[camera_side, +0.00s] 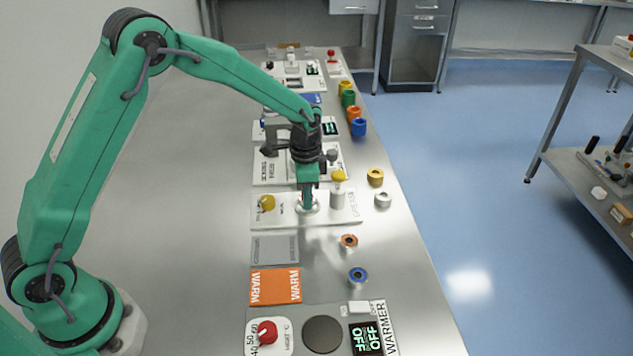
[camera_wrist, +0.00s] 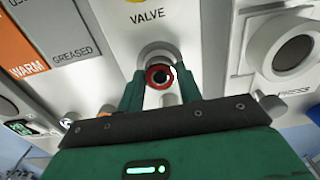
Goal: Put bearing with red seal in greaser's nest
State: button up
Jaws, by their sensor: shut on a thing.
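The bearing with red seal (camera_wrist: 150,79) shows in the wrist view as a red ring with a dark bore, between the two fingers of my gripper (camera_wrist: 160,82). My gripper is shut on it. In the side view my gripper (camera_side: 307,203) points down at the greaser (camera_side: 280,221), a white panel with a yellow knob and a grey post. The greaser's nest (camera_side: 315,209) is a pale round seat right under the fingers. It shows behind the bearing in the wrist view (camera_wrist: 156,49). I cannot tell whether the bearing is seated or just above it.
A bearing with an orange seal (camera_side: 348,241) and one with a blue seal (camera_side: 357,275) lie in front of the greaser. The grey GREASED mat (camera_side: 275,249) and orange WARM mat (camera_side: 275,287) are empty. The grey post (camera_side: 338,195) stands close right of my gripper.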

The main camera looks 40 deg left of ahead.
jog(key=shift+f, duration=0.65)
jog(key=o, duration=1.1)
jog(key=shift+s+f, duration=0.1)
notch_tip(320, 180, up, 14)
jog(key=shift+f, duration=0.2)
dwell(0.4)
